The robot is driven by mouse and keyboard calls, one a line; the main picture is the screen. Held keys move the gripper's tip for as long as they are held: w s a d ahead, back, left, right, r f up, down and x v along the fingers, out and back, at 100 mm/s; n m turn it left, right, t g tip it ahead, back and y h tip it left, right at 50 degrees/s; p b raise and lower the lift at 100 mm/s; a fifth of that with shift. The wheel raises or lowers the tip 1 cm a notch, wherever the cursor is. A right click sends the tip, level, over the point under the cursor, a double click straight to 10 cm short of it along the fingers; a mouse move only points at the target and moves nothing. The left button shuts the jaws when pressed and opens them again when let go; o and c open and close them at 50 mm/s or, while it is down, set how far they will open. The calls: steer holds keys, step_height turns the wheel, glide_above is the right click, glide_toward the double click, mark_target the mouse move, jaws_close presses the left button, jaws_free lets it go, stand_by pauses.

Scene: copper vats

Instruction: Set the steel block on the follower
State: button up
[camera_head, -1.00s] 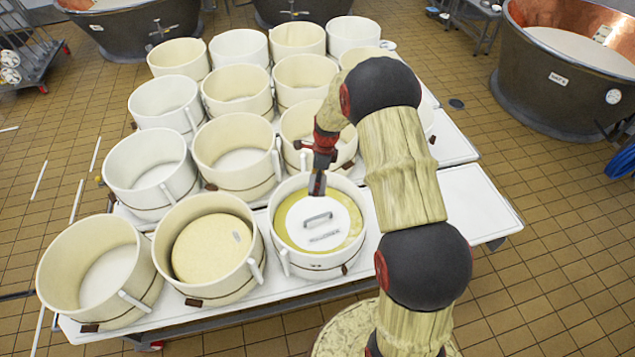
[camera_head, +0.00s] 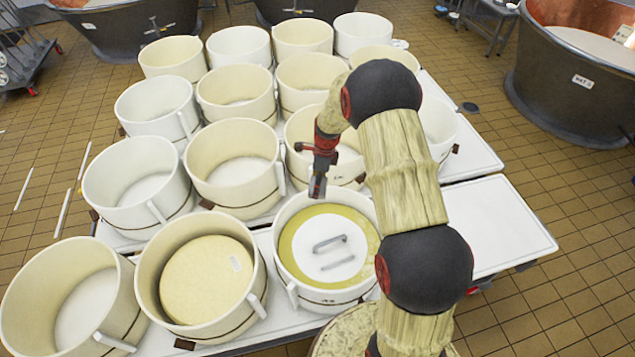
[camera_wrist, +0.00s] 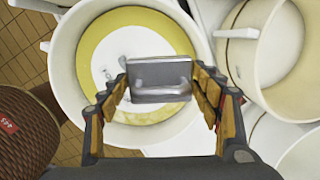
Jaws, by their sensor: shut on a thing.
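The follower (camera_head: 328,249) is a white disc with a grey handle, lying on yellow cheese inside a round cream mould (camera_head: 355,291). The exact height of the block above the mould is hard to tell.
Several empty cream moulds (camera_head: 232,165) crowd the white tables around and behind. A mould with a bare cheese (camera_head: 205,280) stands left of the follower's mould. The tabletop at right (camera_head: 500,222) is clear. Copper vats (camera_head: 572,85) stand behind on the tiled floor.

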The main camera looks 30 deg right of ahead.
steer(key=shift+w+d+f+b, duration=0.1)
steer(key=shift+w+f+b, duration=0.1)
steer(key=shift+f+b, duration=3.1)
steer(key=shift+w+a+f+b, duration=0.15)
steer(key=shift+f+b, duration=1.9)
steer(key=shift+f, duration=2.45)
steer(key=shift+w+d+f+b, duration=0.2)
steer(key=shift+f+b, duration=2.45)
steer(key=shift+f, duration=1.25)
steer(key=shift+f+b, duration=0.4)
steer(key=shift+f, duration=0.45)
steer(key=o, duration=2.1)
steer(key=shift+s, duration=0.1)
steer(key=shift+c, duration=0.2)
steer(key=shift+o, duration=0.5)
